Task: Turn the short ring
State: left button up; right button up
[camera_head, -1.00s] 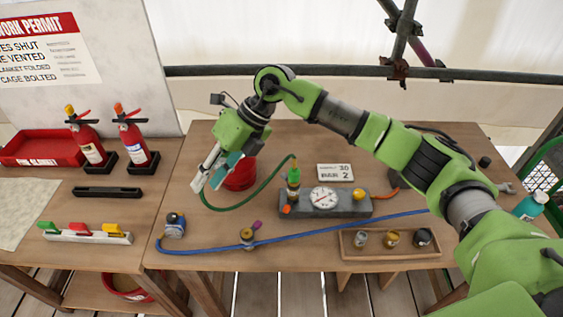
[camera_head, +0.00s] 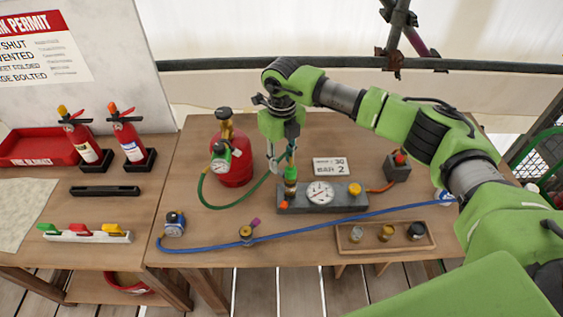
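The grey gauge block (camera_head: 325,205) stands mid-table with a white dial (camera_head: 321,192) and a yellow knob (camera_head: 354,189). At its left end is an upright fitting (camera_head: 290,188) with brass, dark and green bands and an orange knob (camera_head: 283,205) low in front. I cannot tell which band, if any, is the short ring. My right gripper (camera_head: 279,164) points down just above and left of this fitting and partly hides its top. Whether its fingers are open or touch it is unclear. My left gripper is not in view.
A red cylinder (camera_head: 233,163) with a gauge stands left of my gripper. A green hose (camera_head: 235,206) loops from it towards the fitting. A blue hose (camera_head: 330,221) crosses the front. A wooden tray (camera_head: 352,247) holds small parts. A sign (camera_head: 331,167) stands behind the block.

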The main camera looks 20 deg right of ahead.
aim_at(281, 171)
jog(key=shift+f+p, duration=0.3)
jog(key=shift+f, duration=1.4)
grip_shut()
jog(key=m, duration=0.1)
jog(key=m+b, duration=0.1)
jog(key=shift+w+d+m, duration=0.15)
jog(key=shift+d+m, duration=0.15)
jog(key=shift+d, duration=0.05)
jog(key=m+b, duration=0.1)
jog(key=m, duration=0.1)
jog(key=d+m+b, duration=0.1)
jog(key=m, duration=0.1)
jog(key=shift+d+m, duration=0.2)
jog(key=shift+m, duration=0.1)
jog(key=m, duration=0.2)
jog(key=d+m, duration=0.1)
jog(key=shift+s+r+m+b, duration=0.1)
jog(key=shift+s+m+b, duration=0.15)
jog(key=shift+m+b, duration=0.1)
jog(key=shift+s+d+r+m, duration=0.15)
jog(key=shift+d+m, duration=0.1)
jog(key=shift+m, duration=0.7)
jog(key=shift+s+d+f+m, duration=0.15)
jog(key=shift+d+m, duration=0.1)
jog(key=shift+m, duration=0.65)
jog(key=shift+r, duration=0.15)
